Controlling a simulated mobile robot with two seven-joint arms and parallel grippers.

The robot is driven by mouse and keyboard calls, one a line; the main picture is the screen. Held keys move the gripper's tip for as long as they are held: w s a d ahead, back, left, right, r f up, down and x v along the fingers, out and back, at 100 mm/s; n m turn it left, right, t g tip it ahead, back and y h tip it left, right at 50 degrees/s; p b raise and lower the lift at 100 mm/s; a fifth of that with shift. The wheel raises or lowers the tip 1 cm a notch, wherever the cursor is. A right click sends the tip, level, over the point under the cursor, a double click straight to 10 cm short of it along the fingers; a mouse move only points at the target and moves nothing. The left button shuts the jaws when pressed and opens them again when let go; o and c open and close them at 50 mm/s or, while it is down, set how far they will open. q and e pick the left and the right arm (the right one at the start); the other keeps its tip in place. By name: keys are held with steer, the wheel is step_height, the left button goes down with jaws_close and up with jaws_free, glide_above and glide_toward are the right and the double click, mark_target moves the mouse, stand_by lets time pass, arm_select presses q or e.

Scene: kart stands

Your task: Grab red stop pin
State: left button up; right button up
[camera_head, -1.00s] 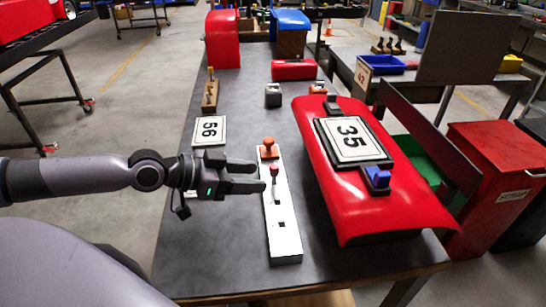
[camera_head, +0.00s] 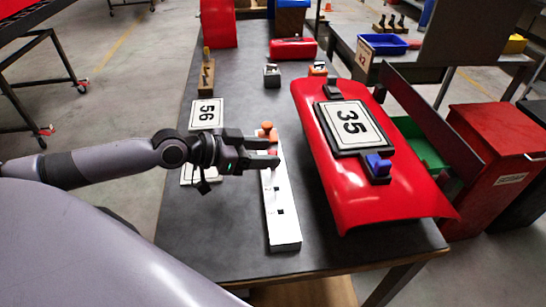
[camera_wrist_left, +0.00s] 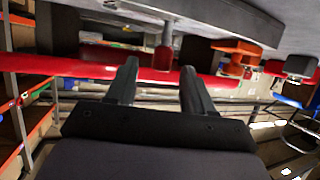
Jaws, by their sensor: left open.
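The red stop pin (camera_head: 272,152) stands on the white slotted bar (camera_head: 283,228) on the dark table. In the head view its red top shows between the fingertips of my left gripper (camera_head: 273,151), which is open and comes in from the left. In the left wrist view the pin's red knob (camera_wrist_left: 162,58) lies between the two dark fingers (camera_wrist_left: 158,68), with a grey stem above it in the picture. I cannot tell whether either finger touches it. My right gripper is not in view.
An orange knobbed piece (camera_head: 267,131) stands at the far end of the bar, close to my gripper. A red panel with a "35" plate (camera_head: 350,122) lies to the right. A "56" card (camera_head: 207,113) lies behind my gripper. The table front is clear.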

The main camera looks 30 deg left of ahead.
mark_target(271, 153)
arm_select(q)
steer(key=shift+x, duration=1.55)
steer(key=shift+a, duration=0.1)
jaws_close()
